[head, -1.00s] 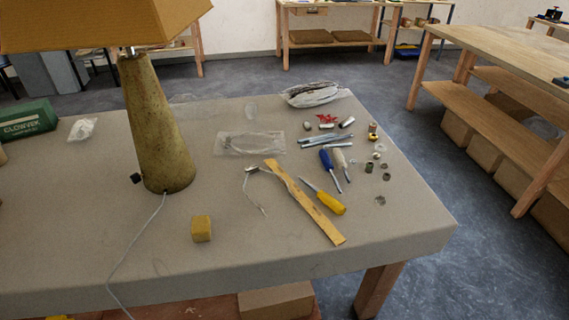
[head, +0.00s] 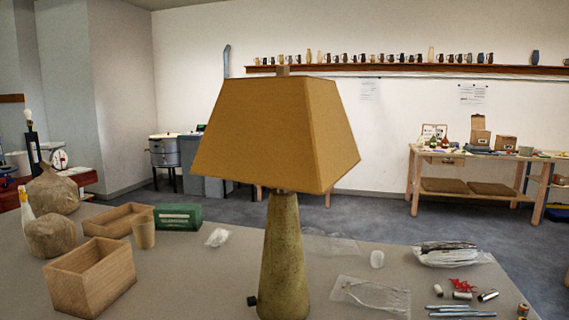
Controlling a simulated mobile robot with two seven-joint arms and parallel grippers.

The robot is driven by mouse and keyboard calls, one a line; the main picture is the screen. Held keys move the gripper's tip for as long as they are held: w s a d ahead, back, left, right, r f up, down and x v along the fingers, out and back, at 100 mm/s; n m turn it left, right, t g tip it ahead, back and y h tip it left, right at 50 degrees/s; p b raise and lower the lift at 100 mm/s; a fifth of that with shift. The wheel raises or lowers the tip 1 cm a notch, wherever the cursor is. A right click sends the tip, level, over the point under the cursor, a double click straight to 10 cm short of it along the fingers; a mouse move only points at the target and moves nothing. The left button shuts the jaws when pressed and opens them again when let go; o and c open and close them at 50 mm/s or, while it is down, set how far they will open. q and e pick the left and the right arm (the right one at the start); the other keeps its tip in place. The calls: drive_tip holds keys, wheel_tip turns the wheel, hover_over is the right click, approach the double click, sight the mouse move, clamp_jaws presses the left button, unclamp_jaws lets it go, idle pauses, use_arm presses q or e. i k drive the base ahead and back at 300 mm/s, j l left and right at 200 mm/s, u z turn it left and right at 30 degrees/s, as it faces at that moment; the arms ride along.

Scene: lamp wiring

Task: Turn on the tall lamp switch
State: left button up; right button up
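The tall lamp (head: 283,255) stands upright on the grey table. It has a tapered, speckled olive-brown base and a wide mustard-coloured shade (head: 275,135). A small black knob (head: 252,301) sticks out at the lower left of the base and looks like the switch. Whether the lamp is lit cannot be told for sure; no clear glow shows. The bottom of the base is cut off by the lower edge of the head view. Neither of my grippers shows in the head view.
Left of the lamp stand two wooden boxes (head: 92,277), a wooden cup (head: 144,234), a green box (head: 178,216) and round brown vessels (head: 53,236). Right of it lie a clear bag (head: 370,296), metal rods (head: 460,312) and a wrapped bundle (head: 447,253). Bare tabletop (head: 190,285) lies left of the base.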

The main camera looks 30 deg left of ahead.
sight(251, 301)
drive_tip(key=k+j, duration=0.1)
drive_tip(key=j, duration=0.55)
drive_tip(key=j+z, duration=0.1)
drive_tip(key=j, duration=0.5)
drive_tip(key=k, duration=0.1)
